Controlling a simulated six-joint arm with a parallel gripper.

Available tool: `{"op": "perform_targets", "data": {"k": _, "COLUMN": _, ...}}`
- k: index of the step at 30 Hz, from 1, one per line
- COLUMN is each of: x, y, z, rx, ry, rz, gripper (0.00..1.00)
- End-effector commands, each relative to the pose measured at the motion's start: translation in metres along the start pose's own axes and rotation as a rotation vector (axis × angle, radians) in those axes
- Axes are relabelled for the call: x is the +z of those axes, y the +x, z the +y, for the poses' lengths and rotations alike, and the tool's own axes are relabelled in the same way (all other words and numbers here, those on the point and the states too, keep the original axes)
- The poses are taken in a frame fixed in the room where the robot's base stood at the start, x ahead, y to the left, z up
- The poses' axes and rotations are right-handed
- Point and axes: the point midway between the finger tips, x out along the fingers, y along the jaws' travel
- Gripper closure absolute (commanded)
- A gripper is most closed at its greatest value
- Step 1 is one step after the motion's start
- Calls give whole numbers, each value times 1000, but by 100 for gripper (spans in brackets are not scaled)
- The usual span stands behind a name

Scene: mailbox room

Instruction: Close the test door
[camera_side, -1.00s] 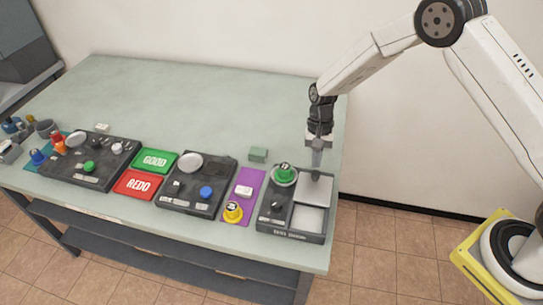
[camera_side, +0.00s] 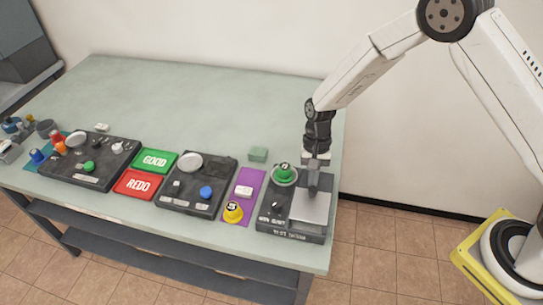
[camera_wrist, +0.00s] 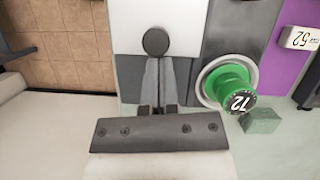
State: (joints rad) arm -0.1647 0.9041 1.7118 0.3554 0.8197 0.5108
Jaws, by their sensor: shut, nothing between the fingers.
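The test door is a pale sliding panel (camera_side: 310,207) on the dark test station (camera_side: 275,225) at the table's right front corner. It lies over the front part of the station's right side. The wrist view shows the panel (camera_wrist: 182,25) with a dark round knob (camera_wrist: 155,42) at its near edge. My gripper (camera_side: 313,188) is shut and points down at the panel's rear edge. In the wrist view its fingers (camera_wrist: 156,62) are together right beside the knob; I cannot tell whether they touch it. A green part marked 72 (camera_side: 284,172) sits in the station's round holder.
A small green block (camera_side: 258,154) lies behind the station. A purple mat (camera_side: 252,187) with a white part and a yellow part (camera_side: 233,211) is to its left. Further left are a second dark station (camera_side: 212,187) and GOOD and REDO pads. The table's rear is clear.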

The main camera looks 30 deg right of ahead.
Motion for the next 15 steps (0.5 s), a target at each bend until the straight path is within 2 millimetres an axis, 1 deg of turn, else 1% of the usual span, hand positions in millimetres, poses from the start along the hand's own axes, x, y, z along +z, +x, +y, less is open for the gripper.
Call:
{"op": "perform_targets", "data": {"k": 1, "x": 9, "y": 3, "z": -2, "rx": 1, "ry": -3, "rz": 0, "gripper": 100}}
{"op": "perform_targets", "data": {"k": 3, "x": 18, "y": 7, "z": -3, "rx": 2, "ry": -3, "rz": -1, "gripper": 100}}
{"op": "perform_targets", "data": {"k": 6, "x": 25, "y": 10, "z": -4, "rx": 0, "ry": -1, "rz": 0, "gripper": 100}}
{"op": "perform_targets", "data": {"k": 15, "x": 29, "y": 11, "z": -4, "rx": 2, "ry": 1, "rz": -5, "gripper": 100}}
